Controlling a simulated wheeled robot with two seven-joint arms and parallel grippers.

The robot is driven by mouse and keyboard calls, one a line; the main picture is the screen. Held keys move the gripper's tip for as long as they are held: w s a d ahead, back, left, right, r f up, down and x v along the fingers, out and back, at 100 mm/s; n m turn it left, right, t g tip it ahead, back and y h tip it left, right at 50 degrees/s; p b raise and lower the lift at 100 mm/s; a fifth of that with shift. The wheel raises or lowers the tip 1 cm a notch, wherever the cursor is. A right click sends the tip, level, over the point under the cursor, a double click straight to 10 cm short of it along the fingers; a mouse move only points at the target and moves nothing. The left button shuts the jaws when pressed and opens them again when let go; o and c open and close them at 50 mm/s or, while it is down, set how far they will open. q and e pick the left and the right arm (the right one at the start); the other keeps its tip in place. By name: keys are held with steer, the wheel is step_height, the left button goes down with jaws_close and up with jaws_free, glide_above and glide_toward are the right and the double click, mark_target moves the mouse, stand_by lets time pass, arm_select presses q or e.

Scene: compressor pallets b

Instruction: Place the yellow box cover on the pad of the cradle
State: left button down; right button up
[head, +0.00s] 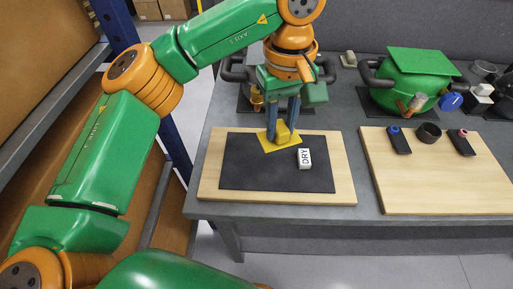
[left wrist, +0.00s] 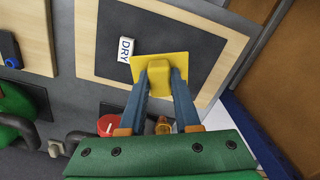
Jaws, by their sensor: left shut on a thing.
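The yellow box cover (head: 268,143) is a flat plate with a raised block on top. My left gripper (head: 283,130) points down and is shut on that block. In the left wrist view the block of the cover (left wrist: 158,70) sits between my two blue fingers. The plate shows over the far part of the black pad (head: 250,175), which lies on a pale wooden board (head: 210,178). I cannot tell whether the plate touches the pad. A white block marked DRY (head: 304,158) is on the pad, close to the cover. My right gripper is out of view.
A second wooden board (head: 420,190) to the right bears a dark ring (head: 429,132) and two dark holders. A green compressor tank (head: 412,80) stands behind it. Another machine with dark pipes is partly hidden behind my left gripper. Shelving stands at left. The near pad area is clear.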

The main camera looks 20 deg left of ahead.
arm_select(q)
steer(key=a+f, duration=0.5)
steer(key=shift+w+f, duration=0.1)
steer(key=shift+f, duration=0.15)
step_height(320, 180, down, 3)
steer(key=shift+r+p, duration=0.1)
steer(key=shift+p, duration=0.3)
steer(key=shift+f, duration=0.25)
steer(key=shift+f+b, duration=0.2)
steer(key=shift+b, duration=0.1)
steer(key=c, duration=0.6)
jaws_free()
steer(key=shift+r, duration=0.1)
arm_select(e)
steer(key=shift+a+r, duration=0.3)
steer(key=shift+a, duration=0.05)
arm_select(q)
steer(key=shift+r+p, duration=0.35)
step_height(320, 180, up, 12)
steer(key=shift+f, duration=0.15)
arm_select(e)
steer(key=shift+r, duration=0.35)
